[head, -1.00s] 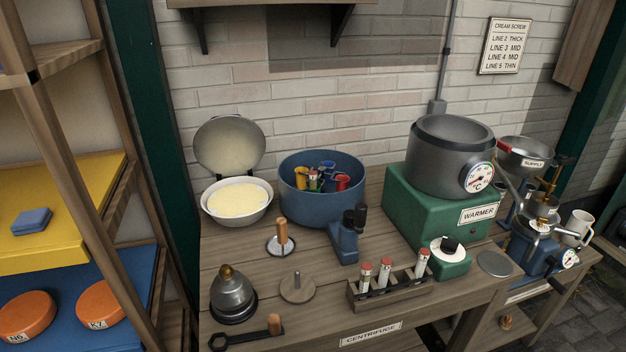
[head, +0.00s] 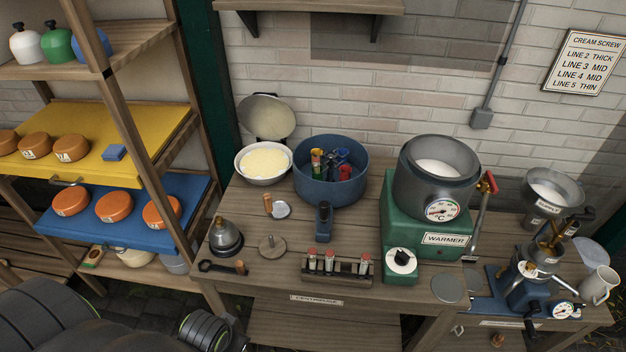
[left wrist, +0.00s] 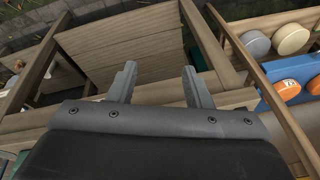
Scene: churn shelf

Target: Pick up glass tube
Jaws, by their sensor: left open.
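Three red-capped glass tubes stand upright in a dark wooden rack (head: 345,279) near the table's front edge in the head view: a left one (head: 312,260), a middle one (head: 329,262) and a right one (head: 364,266), with a gap between the last two. Several coloured tube-like pieces (head: 318,162) sit inside the round blue centrifuge tub (head: 312,190) behind. My left gripper (left wrist: 160,86) is open and empty in the left wrist view, above a wooden table edge. Only my left arm shows in the head view, at the bottom left, away from the rack. My right gripper is not in view.
A green warmer (head: 398,228) with a grey pot stands right of the rack. A lidded bowl (head: 262,164), a grey bell-shaped weight (head: 225,236) and a wrench (head: 218,267) lie to the left. Shelves with orange cheeses (head: 113,206) stand at the left.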

